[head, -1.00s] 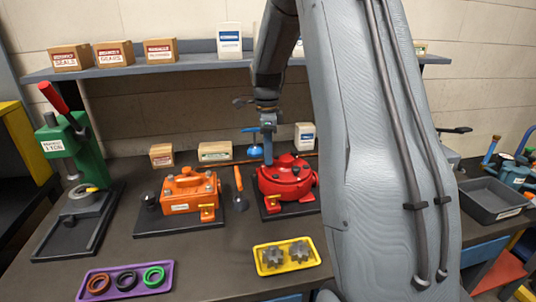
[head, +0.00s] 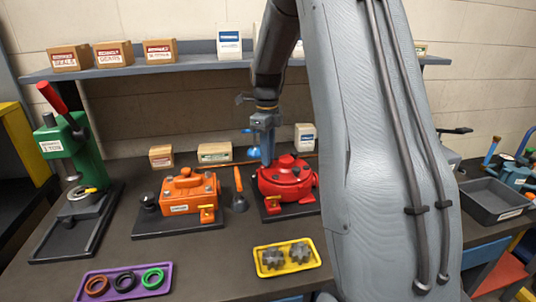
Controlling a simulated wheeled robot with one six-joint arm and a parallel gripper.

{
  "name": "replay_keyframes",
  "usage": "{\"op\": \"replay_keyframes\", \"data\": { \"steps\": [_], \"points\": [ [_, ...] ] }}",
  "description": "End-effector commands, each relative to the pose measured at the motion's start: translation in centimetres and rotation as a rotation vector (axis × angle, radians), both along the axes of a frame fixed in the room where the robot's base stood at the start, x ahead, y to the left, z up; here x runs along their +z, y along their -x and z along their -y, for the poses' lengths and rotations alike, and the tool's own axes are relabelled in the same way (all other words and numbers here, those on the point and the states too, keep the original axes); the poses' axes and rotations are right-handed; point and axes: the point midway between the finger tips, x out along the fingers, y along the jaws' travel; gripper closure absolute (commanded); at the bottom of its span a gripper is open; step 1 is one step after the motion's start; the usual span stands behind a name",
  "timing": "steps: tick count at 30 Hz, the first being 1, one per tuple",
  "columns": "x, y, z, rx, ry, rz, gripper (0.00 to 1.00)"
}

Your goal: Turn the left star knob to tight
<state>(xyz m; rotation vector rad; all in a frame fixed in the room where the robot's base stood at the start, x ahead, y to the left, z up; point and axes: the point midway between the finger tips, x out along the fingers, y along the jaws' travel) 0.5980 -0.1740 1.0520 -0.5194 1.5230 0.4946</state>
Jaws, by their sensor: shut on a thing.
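A red round motor (head: 285,179) stands on a dark base plate in the middle of the bench. My gripper (head: 267,160) points down at the back left edge of its top. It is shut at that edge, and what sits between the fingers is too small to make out. An orange motor (head: 188,192) stands to the left on its own dark plate, with a dark knob (head: 148,199) at its left side. I cannot tell which part is the left star knob. My arm hides the area right of the red motor.
A yellow tray (head: 262,273) with two grey gears and a purple tray (head: 88,291) with rings lie in front. A green press (head: 66,150) stands at left. An orange-handled tool (head: 239,185) stands between the motors. A shelf (head: 120,69) with boxes is behind.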

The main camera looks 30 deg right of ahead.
Motion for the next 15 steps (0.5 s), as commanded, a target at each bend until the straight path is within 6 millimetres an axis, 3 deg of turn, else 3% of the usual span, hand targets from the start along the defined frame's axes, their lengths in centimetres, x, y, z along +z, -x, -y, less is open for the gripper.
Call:
{"op": "replay_keyframes", "data": {
  "steps": [8, 9, 12, 15],
  "points": [
    [0.46, -0.38, 0.02, 0.0, 0.002, 0.012, 1.0],
    [0.46, -0.38, 0.02, 0.0, 0.002, 0.012, 0.77],
    [0.4, -0.31, 0.02, 0.0, 0.002, 0.01, 0.6],
    [0.27, -0.21, 0.01, 0.0, 0.001, 0.007, 0.6]
  ]
}}
